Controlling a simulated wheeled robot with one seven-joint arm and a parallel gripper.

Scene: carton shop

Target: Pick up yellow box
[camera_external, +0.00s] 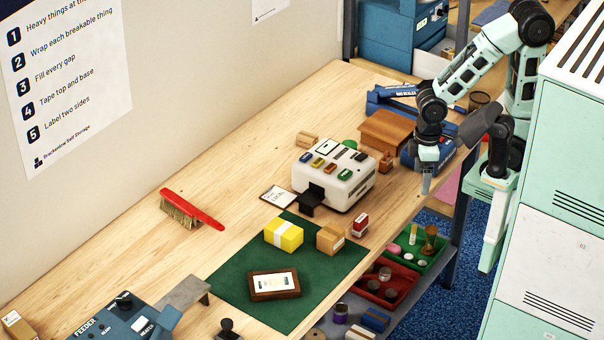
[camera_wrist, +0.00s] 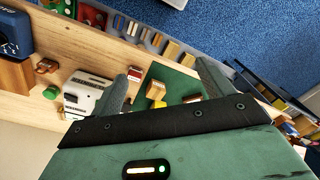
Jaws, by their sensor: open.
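The yellow box (camera_external: 283,234) has a pale band around it. It sits on the green mat (camera_external: 232,280), just left of a brown carton (camera_external: 331,237). In the wrist view, a small yellow patch (camera_wrist: 158,104) behind the brown carton (camera_wrist: 156,89) looks like the yellow box, partly hidden by my gripper body. My gripper (camera_external: 426,180) points down near the table's front edge, up and to the right of the yellow box and well apart from it. In the wrist view my gripper (camera_wrist: 164,68) has its fingers spread, with nothing held between them.
A white machine with coloured buttons (camera_external: 333,177) stands between my gripper and the yellow box. A framed picture (camera_external: 274,284) and a small red-and-white box (camera_external: 360,224) are near the box. A red brush (camera_external: 192,209) lies left. Red and green trays (camera_external: 387,283) sit below the table edge.

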